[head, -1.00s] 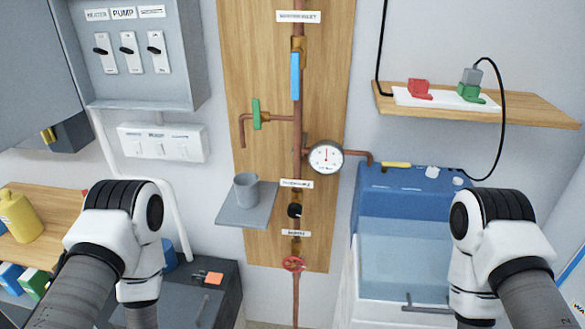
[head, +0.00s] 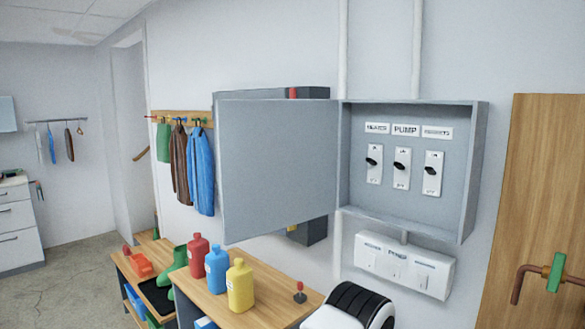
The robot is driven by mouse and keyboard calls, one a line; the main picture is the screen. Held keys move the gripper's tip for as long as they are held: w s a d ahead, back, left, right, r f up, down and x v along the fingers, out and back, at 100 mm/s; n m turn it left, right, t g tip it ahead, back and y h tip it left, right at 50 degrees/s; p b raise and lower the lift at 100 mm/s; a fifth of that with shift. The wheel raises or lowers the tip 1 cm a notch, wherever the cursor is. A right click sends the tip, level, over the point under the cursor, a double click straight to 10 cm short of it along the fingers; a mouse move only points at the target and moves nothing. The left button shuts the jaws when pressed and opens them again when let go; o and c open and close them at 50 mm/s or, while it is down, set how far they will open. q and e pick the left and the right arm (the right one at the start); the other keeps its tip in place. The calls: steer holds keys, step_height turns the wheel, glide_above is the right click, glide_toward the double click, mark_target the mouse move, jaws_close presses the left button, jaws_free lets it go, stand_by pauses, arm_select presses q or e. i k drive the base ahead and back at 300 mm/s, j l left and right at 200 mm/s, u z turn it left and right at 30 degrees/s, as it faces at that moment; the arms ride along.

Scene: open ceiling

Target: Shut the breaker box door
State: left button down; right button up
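The grey breaker box (head: 474,170) hangs on the wall right of the picture's middle. Its door (head: 278,165) stands wide open, swung out to the left on the box's left side. Inside are three switches labelled around the word PUMP, each with a black lever. Part of my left arm shows at the bottom edge, below the box and apart from the door. Neither gripper is in view.
Red, blue and yellow bottles (head: 240,286) stand on a wooden bench (head: 212,305) below the door. A white switch panel (head: 405,265) is under the box. Jackets (head: 200,170) hang left of the door. A wooden board (head: 535,200) with a green-handled valve is at right.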

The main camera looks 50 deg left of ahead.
mark_target(277, 158)
steer(key=i+j+z, duration=0.1)
steer(key=j+z, duration=0.15)
steer(key=j, duration=1.55)
steer(key=k+j+z, duration=0.2)
steer(key=j, duration=1.55)
steer(key=i, duration=0.15)
